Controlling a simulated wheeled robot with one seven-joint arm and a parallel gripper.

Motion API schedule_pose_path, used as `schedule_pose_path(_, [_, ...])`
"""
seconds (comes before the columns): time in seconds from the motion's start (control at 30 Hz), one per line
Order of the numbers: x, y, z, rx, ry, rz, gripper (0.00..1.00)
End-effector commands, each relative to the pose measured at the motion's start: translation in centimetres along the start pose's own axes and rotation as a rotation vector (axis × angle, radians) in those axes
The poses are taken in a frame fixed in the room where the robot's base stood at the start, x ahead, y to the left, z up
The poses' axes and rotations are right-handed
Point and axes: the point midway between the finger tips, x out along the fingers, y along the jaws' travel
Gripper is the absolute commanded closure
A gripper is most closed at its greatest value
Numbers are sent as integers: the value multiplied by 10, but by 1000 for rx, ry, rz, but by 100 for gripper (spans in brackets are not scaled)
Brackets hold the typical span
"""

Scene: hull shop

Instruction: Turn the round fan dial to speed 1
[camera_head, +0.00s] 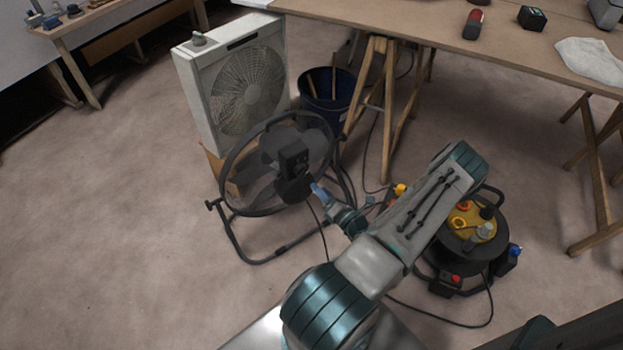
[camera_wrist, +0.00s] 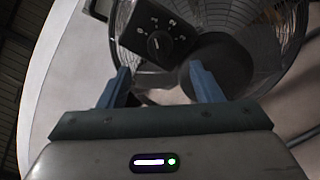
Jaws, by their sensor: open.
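The black floor fan (camera_head: 270,165) stands on its tube frame on the floor, its motor box towards me. In the wrist view its control box (camera_wrist: 148,22) carries a round black dial (camera_wrist: 159,44) with pale marks around it. A pale pointer line shows on the dial, but I cannot read which mark it points at. My gripper (camera_wrist: 163,82) is open and empty. Its two blue fingers reach towards the box, with the dial between and beyond the tips, apparently not touched. In the head view my gripper (camera_head: 318,192) is beside the box's lower right.
A white box fan (camera_head: 232,85) stands behind the floor fan, near a dark blue bin (camera_head: 328,95). A wooden trestle table (camera_head: 420,30) is at the back. A yellow and black cable reel or vacuum-like unit (camera_head: 465,235) stands right of my arm. Cables cross the floor.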

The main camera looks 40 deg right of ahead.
Motion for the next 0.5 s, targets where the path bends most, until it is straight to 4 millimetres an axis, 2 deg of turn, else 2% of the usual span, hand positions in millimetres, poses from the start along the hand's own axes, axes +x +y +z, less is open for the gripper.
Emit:
schedule_pose_path(0.1, [-23,1,1,2,-2,-2,41])
schedule_pose_path(0.2, [-36,0,0,0,0,-1,41])
schedule_pose_path(0.33, [-46,0,0,0,0,1,41])
schedule_pose_path(0.5, [-49,0,0,0,1,1,41])
